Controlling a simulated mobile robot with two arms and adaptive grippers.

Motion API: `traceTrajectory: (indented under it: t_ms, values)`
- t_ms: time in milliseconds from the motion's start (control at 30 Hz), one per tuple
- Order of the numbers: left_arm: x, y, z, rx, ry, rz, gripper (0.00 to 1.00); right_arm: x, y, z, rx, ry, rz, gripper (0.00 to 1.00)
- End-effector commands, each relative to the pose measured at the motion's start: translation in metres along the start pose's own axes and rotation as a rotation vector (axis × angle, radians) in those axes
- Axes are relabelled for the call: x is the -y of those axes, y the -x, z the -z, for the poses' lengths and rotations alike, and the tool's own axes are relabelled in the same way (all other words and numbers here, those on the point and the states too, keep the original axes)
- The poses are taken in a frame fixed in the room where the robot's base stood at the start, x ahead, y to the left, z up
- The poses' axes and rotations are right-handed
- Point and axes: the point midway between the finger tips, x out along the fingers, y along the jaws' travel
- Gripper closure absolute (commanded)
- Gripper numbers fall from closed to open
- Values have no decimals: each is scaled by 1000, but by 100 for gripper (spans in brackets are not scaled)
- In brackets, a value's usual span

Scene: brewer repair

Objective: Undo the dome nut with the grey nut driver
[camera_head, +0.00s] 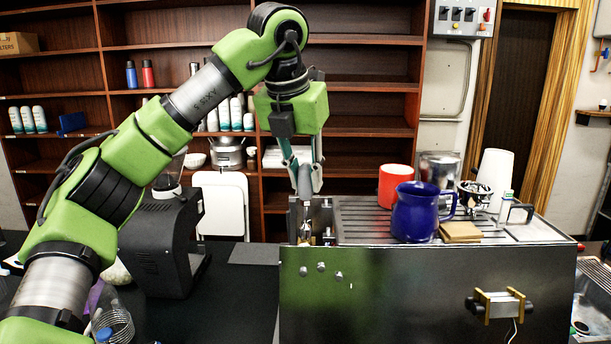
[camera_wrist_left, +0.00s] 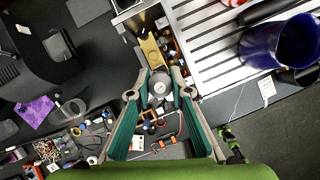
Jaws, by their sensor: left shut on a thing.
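My left gripper (camera_head: 304,178) reaches straight down over the left end of the steel brewer (camera_head: 400,285). It is shut on the grey nut driver (camera_head: 305,187), which is held upright between the fingers. In the left wrist view, the driver's round grey top (camera_wrist_left: 160,84) shows between the fingertips, above the brewer's open end compartment with its brass-coloured bracket (camera_wrist_left: 151,50). The driver's lower end meets small metal fittings in the head view. I cannot tell whether it sits on the dome nut, which is hidden. My right gripper is not in view.
A blue mug (camera_head: 414,214), a red mug (camera_head: 395,184) and a brown pad (camera_head: 460,232) stand on the brewer's slatted top. A black grinder (camera_head: 160,245) is on the dark counter to the left. Small loose parts lie below in the wrist view.

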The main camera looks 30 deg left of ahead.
Motion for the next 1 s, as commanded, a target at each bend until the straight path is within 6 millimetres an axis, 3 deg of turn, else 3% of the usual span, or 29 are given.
traceTrajectory:
  t_ms: [267,733,1000]
  values:
    - [0,3,-1,0,0,0,100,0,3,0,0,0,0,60]
    - [0,45,-19,0,0,0,100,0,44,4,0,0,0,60]
    - [0,46,-19,0,0,0,100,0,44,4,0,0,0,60]
